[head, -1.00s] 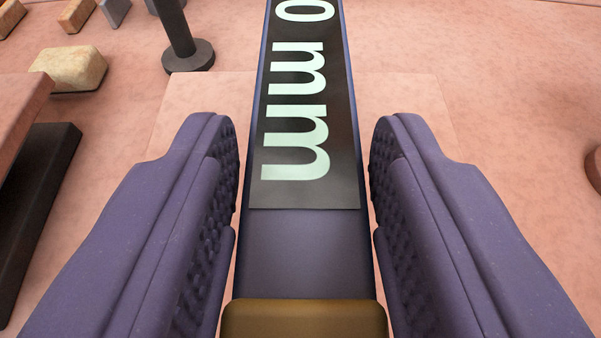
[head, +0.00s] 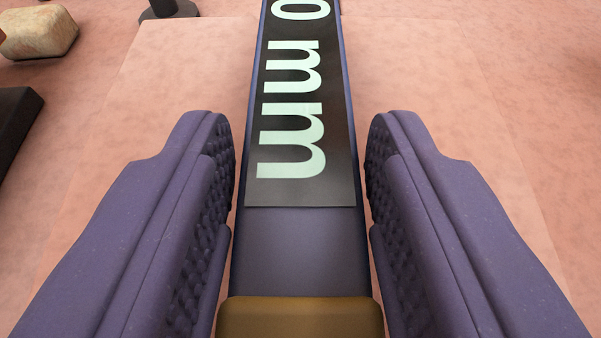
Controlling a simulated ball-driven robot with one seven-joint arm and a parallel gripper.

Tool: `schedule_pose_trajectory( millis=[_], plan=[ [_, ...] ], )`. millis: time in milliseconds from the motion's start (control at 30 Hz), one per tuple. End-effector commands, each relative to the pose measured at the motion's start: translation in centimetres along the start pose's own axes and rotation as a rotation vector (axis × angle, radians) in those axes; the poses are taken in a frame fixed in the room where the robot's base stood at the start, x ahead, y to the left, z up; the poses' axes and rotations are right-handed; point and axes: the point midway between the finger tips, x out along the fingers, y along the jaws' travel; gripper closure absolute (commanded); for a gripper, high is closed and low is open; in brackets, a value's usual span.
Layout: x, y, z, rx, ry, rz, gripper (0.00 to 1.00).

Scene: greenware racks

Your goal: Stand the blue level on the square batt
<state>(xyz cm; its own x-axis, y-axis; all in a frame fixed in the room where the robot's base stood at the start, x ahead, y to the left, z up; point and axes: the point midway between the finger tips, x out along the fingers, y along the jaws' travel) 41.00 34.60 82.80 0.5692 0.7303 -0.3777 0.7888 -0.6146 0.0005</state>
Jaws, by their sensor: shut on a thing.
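The blue level (head: 302,240) is a long blue-violet bar between the two fingers of my gripper (head: 300,150). Its upper face carries a dark label with pale lettering reading "0 mm", and a brown end piece (head: 300,318) shows at the bottom of the view. My gripper is shut on the level. The level's far end runs out of the top of the view. The square batt (head: 420,80) is a pale pink slab below and behind the level. The level's lower end is hidden, so I cannot tell whether it touches the batt.
A cream-coloured block (head: 38,32) lies at the upper left. The round dark foot of a post (head: 168,10) stands just beyond the batt's far edge. A dark bar (head: 14,125) lies at the left edge. The pink surface right of the batt (head: 550,90) is clear.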

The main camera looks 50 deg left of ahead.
Motion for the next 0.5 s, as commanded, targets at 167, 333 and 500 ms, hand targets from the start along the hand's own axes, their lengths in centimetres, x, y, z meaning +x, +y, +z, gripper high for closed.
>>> schedule_pose_trajectory(
  millis=[167,333,500],
  plan=[
    [0.19,0.00,0.40,0.000,0.001,0.000,0.87],
    [0.32,0.00,0.72,0.000,0.001,0.000,0.87],
    [0.45,0.00,1.03,0.000,0.001,0.000,0.87]
  ],
)
